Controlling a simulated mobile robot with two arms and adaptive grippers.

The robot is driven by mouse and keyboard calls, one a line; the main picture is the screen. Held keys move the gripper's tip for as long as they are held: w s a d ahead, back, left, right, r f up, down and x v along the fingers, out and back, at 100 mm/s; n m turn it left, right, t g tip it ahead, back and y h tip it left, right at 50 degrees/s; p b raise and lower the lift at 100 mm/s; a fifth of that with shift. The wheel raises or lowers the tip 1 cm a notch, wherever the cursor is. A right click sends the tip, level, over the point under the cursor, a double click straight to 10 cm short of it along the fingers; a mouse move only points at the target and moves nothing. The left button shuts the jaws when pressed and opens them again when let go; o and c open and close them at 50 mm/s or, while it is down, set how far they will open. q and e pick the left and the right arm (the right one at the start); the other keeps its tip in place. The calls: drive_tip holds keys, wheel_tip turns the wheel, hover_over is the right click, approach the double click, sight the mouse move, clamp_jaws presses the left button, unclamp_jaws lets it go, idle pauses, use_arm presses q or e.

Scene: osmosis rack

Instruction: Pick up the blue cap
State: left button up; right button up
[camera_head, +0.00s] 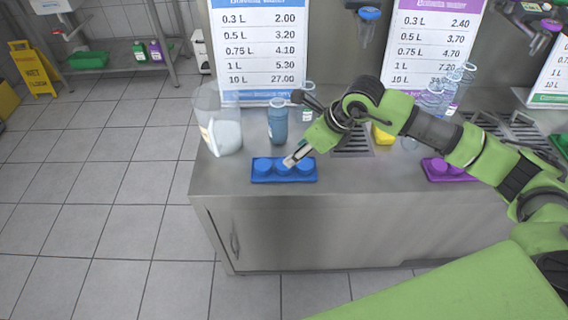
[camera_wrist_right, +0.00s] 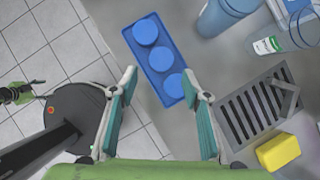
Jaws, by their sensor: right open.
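A blue tray (camera_head: 284,179) holds three round blue caps in a row near the counter's front left edge. The left cap (camera_head: 262,164) is clear of the gripper, and the fingers partly cover the others. In the right wrist view the tray (camera_wrist_right: 165,78) runs diagonally, with a top cap (camera_wrist_right: 146,32), a middle cap (camera_wrist_right: 161,59) and a bottom cap (camera_wrist_right: 174,86). My right gripper (camera_head: 297,157) is open and empty above the tray's right part. Its fingertips (camera_wrist_right: 160,75) show either side of the lower caps, nearer the bottom one on the right. My left gripper is not seen.
A blue bottle (camera_head: 278,123) and a clear jug (camera_head: 222,128) stand behind the tray. A yellow block (camera_head: 382,135) lies by a drain grate (camera_head: 352,146). A purple cap tray (camera_head: 447,171) sits farther right. The counter (camera_head: 222,178) left of the blue tray is bare.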

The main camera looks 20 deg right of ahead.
sight(283, 164)
drive_tip(key=x, duration=0.3)
drive_tip(key=shift+w+a+f+p, duration=0.15)
drive_tip(key=shift+w+f+p, duration=0.05)
drive_tip(key=shift+f+p, duration=0.45)
drive_tip(key=p+x, duration=0.1)
drive_tip(key=x, duration=0.3)
drive_tip(key=c, duration=0.4)
